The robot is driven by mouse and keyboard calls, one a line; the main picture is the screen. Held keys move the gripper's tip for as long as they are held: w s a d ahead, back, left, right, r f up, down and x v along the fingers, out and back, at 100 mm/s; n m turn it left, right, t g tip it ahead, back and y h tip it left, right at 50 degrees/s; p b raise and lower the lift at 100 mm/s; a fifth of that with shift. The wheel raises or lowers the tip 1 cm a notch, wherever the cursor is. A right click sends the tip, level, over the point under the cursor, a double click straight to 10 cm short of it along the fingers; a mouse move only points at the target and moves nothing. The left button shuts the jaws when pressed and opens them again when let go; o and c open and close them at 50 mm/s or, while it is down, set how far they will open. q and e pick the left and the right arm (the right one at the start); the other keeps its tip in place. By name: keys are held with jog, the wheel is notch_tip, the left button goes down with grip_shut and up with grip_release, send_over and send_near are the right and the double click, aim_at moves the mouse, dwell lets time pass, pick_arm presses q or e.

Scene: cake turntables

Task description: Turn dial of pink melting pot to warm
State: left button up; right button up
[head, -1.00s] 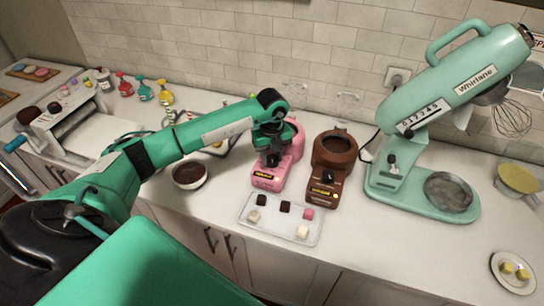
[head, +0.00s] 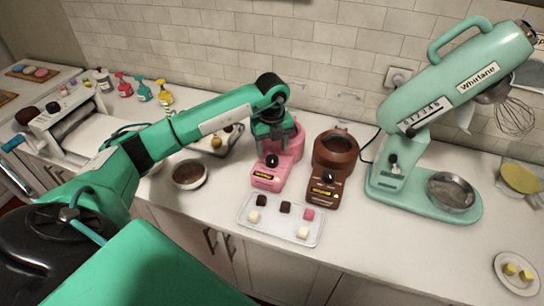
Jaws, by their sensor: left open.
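The pink melting pot (head: 268,180) stands on the counter near the middle of the head view. Its black dial (head: 272,160) shows on the sloped front, above a dark label with yellow text. Which way the dial points is too small to tell. My left gripper (head: 273,143) is over the pot, just above the dial in the picture, and appears clear of it. It is open and holds nothing that I can see. The gripper and wrist hide much of the pot's bowl. My right gripper is out of view.
A brown melting pot (head: 332,160) stands close on the right. A tray of small sweets (head: 269,228) lies in front. A bowl of chocolate (head: 189,174) is at the left, and a green stand mixer (head: 416,195) at the right. The tiled wall is behind.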

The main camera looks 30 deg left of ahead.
aim_at(272, 158)
pick_arm(q)
notch_tip(272, 158, up, 10)
jog(key=b, duration=0.2)
jog(key=shift+f, duration=0.15)
dwell(0.4)
